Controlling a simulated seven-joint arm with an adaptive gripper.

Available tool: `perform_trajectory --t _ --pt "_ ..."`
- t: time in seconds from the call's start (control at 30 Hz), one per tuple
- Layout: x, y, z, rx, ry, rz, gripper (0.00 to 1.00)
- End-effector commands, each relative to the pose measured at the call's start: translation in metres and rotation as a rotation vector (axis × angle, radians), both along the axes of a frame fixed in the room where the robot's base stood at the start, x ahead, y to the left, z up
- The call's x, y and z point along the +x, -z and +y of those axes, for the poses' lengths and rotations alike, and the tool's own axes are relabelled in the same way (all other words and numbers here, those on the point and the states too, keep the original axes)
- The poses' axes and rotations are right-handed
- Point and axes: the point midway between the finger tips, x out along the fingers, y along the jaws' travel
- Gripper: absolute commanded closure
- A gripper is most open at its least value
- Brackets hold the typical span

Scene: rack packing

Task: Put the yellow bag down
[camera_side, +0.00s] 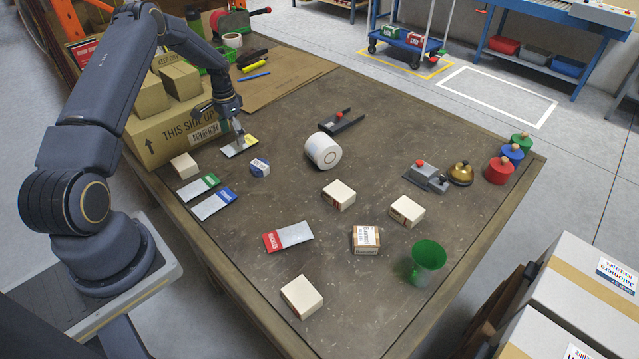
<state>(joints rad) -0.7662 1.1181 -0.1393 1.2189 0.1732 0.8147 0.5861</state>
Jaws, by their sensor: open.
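The yellow bag (231,150) is a flat pale pouch with a yellow end. It lies on the table at the upper left, in front of the large cardboard box. My gripper (240,143) is directly above the bag, pointing down, with its fingertips at or very near the bag's top. The fingers are small here and partly overlap the bag, so I cannot tell if they touch it. The gripper is open and the bag appears to rest flat on the table.
A large cardboard box (160,143) stands left of the bag. A white roll (323,151) stands to the right. The table's middle has free room.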

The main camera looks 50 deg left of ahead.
Motion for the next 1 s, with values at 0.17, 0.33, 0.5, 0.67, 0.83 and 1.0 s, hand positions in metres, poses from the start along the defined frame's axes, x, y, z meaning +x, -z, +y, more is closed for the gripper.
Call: perform_trajectory --t 0.17,0.33,0.5,0.67,0.83,1.0 --pt "0.001 -0.044 0.001 0.002 0.0 -0.003 0.2" --pt "0.0 -0.074 0.0 0.001 0.0 -0.001 0.2" --pt "0.001 -0.093 -0.003 0.003 0.003 -0.003 0.2" --pt "0.012 -0.149 -0.041 0.041 0.019 -0.037 0.2" --pt "0.002 -0.242 -0.128 0.101 0.035 -0.118 0.2" --pt "-0.046 -0.31 -0.216 0.127 0.031 -0.228 0.2"
